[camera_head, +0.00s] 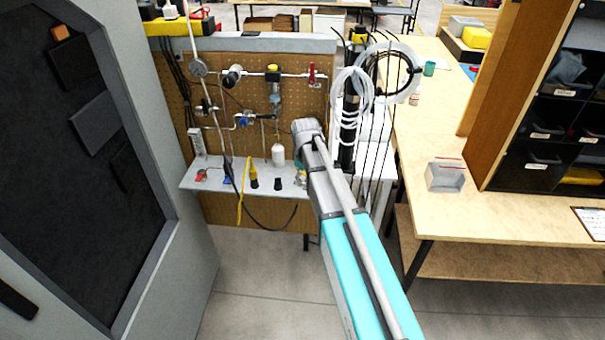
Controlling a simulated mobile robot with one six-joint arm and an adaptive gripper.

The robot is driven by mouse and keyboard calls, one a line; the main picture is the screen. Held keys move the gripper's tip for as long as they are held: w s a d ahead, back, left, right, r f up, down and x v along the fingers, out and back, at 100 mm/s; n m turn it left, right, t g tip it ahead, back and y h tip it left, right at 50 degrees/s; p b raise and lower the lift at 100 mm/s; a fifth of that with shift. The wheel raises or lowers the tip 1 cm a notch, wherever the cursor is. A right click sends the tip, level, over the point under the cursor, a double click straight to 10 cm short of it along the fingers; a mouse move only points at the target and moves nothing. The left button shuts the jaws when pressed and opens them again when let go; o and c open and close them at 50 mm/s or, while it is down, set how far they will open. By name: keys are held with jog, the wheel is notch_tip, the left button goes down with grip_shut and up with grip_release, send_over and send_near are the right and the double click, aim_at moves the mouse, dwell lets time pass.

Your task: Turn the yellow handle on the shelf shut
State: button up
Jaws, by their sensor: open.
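The grey shelf (262,194) juts from the lower part of the pegboard. A yellow, handle-like piece (251,168) stands on it near the middle, with a black base and a yellow cord hanging beside it. A small silver and yellowish fitting (300,178) sits at the shelf's right end, partly behind my arm. I cannot tell which of the two is the task's handle, or whether it is turned open or shut. My teal arm reaches up from the bottom, its grey joint above the shelf's right end. My gripper is hidden behind or below it.
Red (202,174) and blue (227,181) fittings and a white bottle (278,155) stand on the shelf. Pipes and valves cover the pegboard (300,100). Coiled tubing (351,95) hangs right of my arm. A grey cabinet (190,200) stands close on the left. A wooden bench (440,210) is on the right.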

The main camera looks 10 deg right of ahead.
jog(key=s+f+m+b, duration=0.5)
jog(key=s+f+b, duration=1.1)
jog(key=s+f, duration=0.1)
jog(key=shift+s+f+b, duration=0.2)
jog(key=shift+s+b, duration=0.15)
jog(key=shift+s, duration=0.1)
dwell(0.5)
jog(key=shift+s+a+m, duration=0.1)
jog(key=shift+s+m, duration=0.4)
jog(key=shift+s, duration=0.45)
